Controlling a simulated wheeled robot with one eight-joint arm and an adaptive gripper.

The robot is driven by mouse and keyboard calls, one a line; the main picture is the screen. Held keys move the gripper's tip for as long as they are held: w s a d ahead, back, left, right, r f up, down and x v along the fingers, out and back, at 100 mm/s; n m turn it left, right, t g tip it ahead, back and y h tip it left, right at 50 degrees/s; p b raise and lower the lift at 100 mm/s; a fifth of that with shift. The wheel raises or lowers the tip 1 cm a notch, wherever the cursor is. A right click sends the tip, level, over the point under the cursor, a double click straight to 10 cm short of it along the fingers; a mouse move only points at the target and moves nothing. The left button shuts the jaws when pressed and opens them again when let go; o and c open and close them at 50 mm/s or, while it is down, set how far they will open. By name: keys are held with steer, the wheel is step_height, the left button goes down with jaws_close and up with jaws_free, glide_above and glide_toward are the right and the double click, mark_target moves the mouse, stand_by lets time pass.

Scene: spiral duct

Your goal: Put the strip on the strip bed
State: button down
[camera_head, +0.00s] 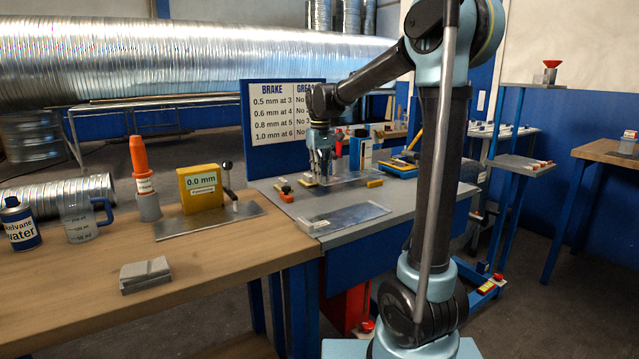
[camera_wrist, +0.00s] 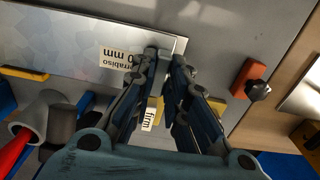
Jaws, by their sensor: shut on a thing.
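My gripper (camera_head: 321,178) points down over the left part of the grey bench, its fingers shut. The pinched edge is partly hidden by the fingers. A flat pale plate (camera_head: 350,216) with a label lies nearer the bench's front edge. I cannot tell for sure whether it is the strip bed.
An orange block with a dark knob (camera_head: 285,190) is left of my gripper; it also shows in the wrist view (camera_wrist: 250,78). Bottles and a blue box (camera_head: 360,152) stand behind. The yellow gauge (camera_head: 200,188) is on the wooden bench at left. Bare grey bench lies at right.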

steer(key=shift+f, duration=1.45)
steer(key=c, duration=1.6)
jaws_free()
step_height(320, 180, up, 12)
steer(key=shift+s, duration=0.1)
